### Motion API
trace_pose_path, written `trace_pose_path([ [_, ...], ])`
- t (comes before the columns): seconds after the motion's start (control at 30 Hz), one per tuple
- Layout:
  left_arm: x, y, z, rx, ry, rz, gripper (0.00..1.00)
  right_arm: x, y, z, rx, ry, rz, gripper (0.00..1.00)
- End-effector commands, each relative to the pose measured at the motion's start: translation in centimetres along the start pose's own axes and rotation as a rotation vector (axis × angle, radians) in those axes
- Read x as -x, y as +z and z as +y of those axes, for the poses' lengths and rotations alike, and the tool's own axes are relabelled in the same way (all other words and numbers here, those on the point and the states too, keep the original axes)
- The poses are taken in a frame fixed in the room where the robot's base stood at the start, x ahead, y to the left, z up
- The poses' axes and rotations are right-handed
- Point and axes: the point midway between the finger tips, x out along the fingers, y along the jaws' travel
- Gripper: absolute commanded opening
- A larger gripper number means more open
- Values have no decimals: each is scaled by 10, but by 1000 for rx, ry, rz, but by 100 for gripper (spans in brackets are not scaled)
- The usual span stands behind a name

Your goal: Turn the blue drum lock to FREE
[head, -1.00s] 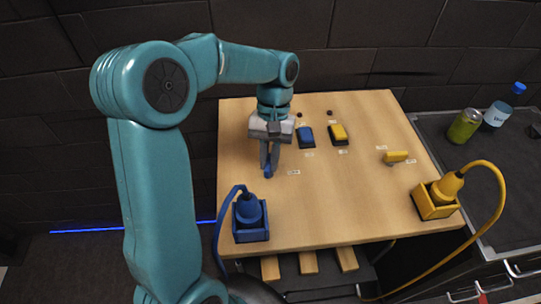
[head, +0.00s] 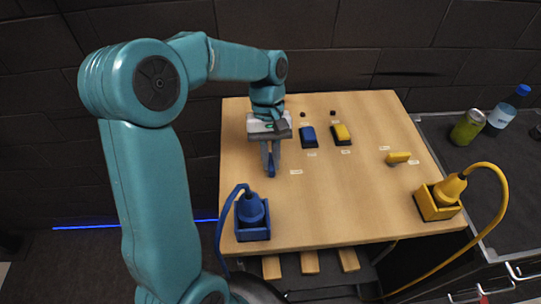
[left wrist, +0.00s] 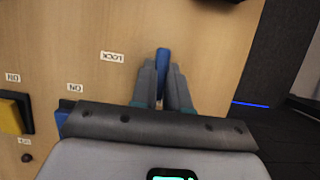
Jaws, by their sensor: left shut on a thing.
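The blue drum lock shows as a blue handle (head: 271,170) at the left of the wooden board. It also shows in the left wrist view (left wrist: 162,58), sticking out past the fingertips. My left gripper (head: 270,158) is above it with its fingers pointing down, shut on the handle. In the left wrist view the handle sits between the two grey fingers (left wrist: 163,80). A LOCK label (left wrist: 112,57) lies beside it; the matching small label (head: 296,172) is right of the handle in the head view. The lock's base is hidden by the gripper. No FREE label is readable.
A blue plug in a blue box (head: 253,235) stands nearer, with a cable.

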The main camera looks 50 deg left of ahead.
Motion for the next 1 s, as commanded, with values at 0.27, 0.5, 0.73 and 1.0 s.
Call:
trace_pose_path([
  [0.27,-3,0,-1,2,-4,-5,40,-1,0,0,0,0,0,74],
  [0.5,0,0,0,1,-2,-2,40,0,0,0,0,0,0,74],
  [0.73,34,-1,1,1,2,3,40,0,0,0,0,0,0,74],
  [1.0,108,-2,1,2,1,1,40,6,0,-2,0,0,0,74],
])
